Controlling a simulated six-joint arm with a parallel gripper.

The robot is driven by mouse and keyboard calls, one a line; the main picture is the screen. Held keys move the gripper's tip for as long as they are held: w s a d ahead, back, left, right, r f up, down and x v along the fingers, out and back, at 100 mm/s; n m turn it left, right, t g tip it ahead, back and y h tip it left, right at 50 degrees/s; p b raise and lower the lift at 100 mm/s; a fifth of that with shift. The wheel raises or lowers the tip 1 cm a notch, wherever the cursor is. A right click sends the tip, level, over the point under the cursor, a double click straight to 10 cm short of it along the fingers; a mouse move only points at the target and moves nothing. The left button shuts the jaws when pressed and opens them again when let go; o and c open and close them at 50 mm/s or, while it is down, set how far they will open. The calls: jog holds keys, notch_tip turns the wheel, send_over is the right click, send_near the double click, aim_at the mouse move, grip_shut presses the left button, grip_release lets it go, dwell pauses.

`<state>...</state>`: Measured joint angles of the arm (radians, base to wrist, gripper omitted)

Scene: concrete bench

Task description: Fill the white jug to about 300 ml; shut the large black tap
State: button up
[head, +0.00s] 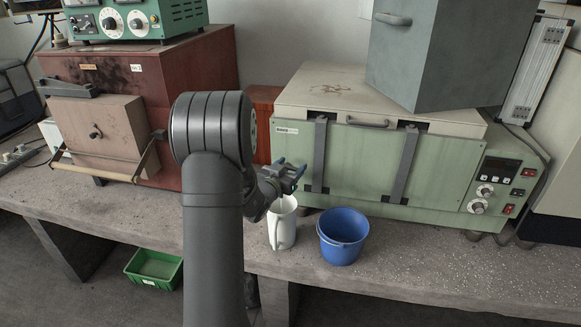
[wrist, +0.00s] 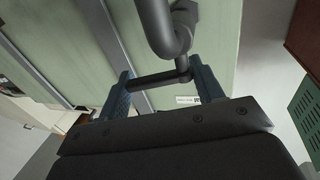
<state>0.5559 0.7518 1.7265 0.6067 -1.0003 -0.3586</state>
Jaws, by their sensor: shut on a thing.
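The white jug (head: 283,228) stands upright on the bench, just below my gripper (head: 290,178). Its fill level cannot be read, and I cannot make out whether water is running. In the wrist view, the large black tap (wrist: 158,25) shows as a thick dark curved pipe with a bar-shaped handle (wrist: 155,80). My gripper (wrist: 161,88) has its blue fingers at either end of this handle and is shut on it. In the head view the tap is mostly hidden by my arm and gripper.
A blue bucket (head: 342,238) stands right of the jug, close to it. A green crate (head: 153,268) is below the bench. The bench (head: 430,265) is clear front right.

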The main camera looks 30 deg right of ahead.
jog(key=o, duration=1)
jog(key=shift+c, duration=0.2)
jog(key=v, duration=1.7)
jog(key=shift+s+a, duration=0.15)
